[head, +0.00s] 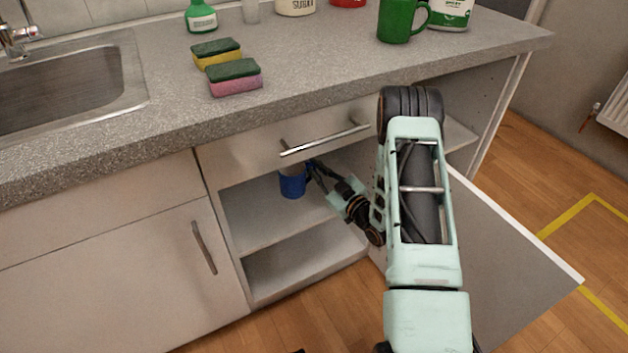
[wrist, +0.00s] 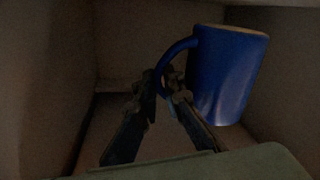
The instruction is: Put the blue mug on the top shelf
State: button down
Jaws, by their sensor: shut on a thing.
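The blue mug (head: 292,184) is inside the open cupboard under the counter, in the space above the middle shelf board (head: 265,215). It is upright in the head view. In the wrist view the blue mug (wrist: 228,75) fills the right side, with its handle toward the left. My gripper (head: 313,170) reaches into the cupboard from the right. In the wrist view my gripper (wrist: 162,90) is shut on the mug's handle. I cannot tell for sure whether the mug's base touches the shelf.
A drawer with a bar handle (head: 325,139) is just above the opening. The open cupboard door (head: 510,265) stands at the right. Sponges (head: 235,78), a green mug (head: 400,20) and a green bottle (head: 201,17) are on the counter. The lower compartment (head: 295,262) looks empty.

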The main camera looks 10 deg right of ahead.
jog(key=shift+w+d+f, duration=0.1)
jog(key=shift+w+f, duration=0.25)
jog(key=shift+f, duration=0.05)
jog(key=shift+w+d+f+b, duration=0.15)
jog(key=shift+f+b, duration=0.25)
jog(key=shift+f, duration=0.45)
jog(key=shift+w+a+f+b, duration=0.1)
jog(key=shift+f+b, duration=0.25)
jog(key=shift+f, duration=0.45)
jog(key=shift+f, duration=0.1)
jog(key=c, duration=2.1)
grip_release()
jog(key=shift+f, duration=0.1)
jog(key=shift+r, duration=0.2)
jog(key=p+v, duration=0.3)
jog(key=v, duration=0.9)
jog(key=shift+s+f, duration=0.1)
jog(key=shift+f, duration=0.05)
